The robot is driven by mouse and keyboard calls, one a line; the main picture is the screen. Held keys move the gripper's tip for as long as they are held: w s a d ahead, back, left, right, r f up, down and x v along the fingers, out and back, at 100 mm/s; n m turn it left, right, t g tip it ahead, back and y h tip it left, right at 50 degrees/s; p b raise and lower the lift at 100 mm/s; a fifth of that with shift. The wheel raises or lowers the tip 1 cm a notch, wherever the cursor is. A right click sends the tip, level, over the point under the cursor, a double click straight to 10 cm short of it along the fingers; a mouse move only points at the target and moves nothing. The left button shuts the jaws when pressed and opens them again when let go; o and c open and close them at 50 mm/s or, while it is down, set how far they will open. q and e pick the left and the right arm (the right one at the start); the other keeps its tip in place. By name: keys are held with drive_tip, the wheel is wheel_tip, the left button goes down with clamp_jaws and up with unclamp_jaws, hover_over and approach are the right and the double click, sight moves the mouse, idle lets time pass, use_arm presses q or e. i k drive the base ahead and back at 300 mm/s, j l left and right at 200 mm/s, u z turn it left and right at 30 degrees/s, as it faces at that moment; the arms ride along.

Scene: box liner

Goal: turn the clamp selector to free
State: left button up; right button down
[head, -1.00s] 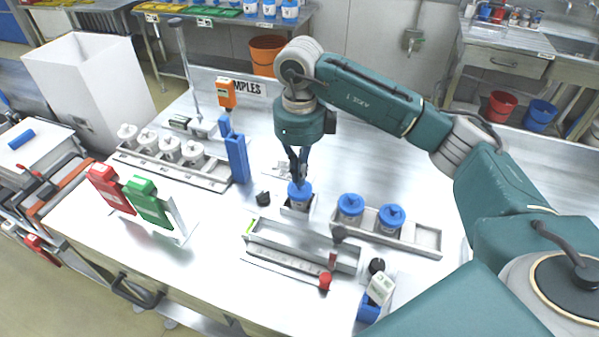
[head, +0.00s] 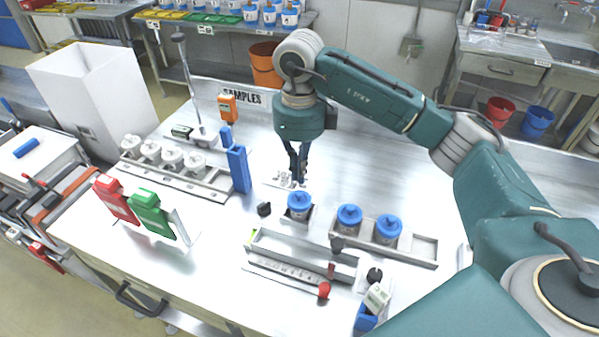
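A small black knob (head: 264,208) stands on the bench left of a blue-lidded jar (head: 299,203) that sits upright in a small grey holder. Another black knob (head: 374,275) sits at the right end of the long metal fixture (head: 300,257). I cannot tell which knob is the clamp selector, and no setting marks are readable. My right gripper (head: 298,180) points down behind the jar, over a small light plate with grey parts. It is apart from both knobs and holds nothing visible; its finger gap is too small to judge. My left gripper is out of view.
Two blue-lidded jars stand in a tray (head: 425,250) on the right. A blue upright block (head: 239,168) and red and green holders (head: 150,212) stand nearby. The bench behind my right gripper is clear.

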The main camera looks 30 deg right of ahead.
sight(263, 208)
drive_tip(key=k+j, duration=0.5)
drive_tip(key=k, duration=0.15)
drive_tip(key=k+j, duration=0.5)
drive_tip(key=k, duration=0.2)
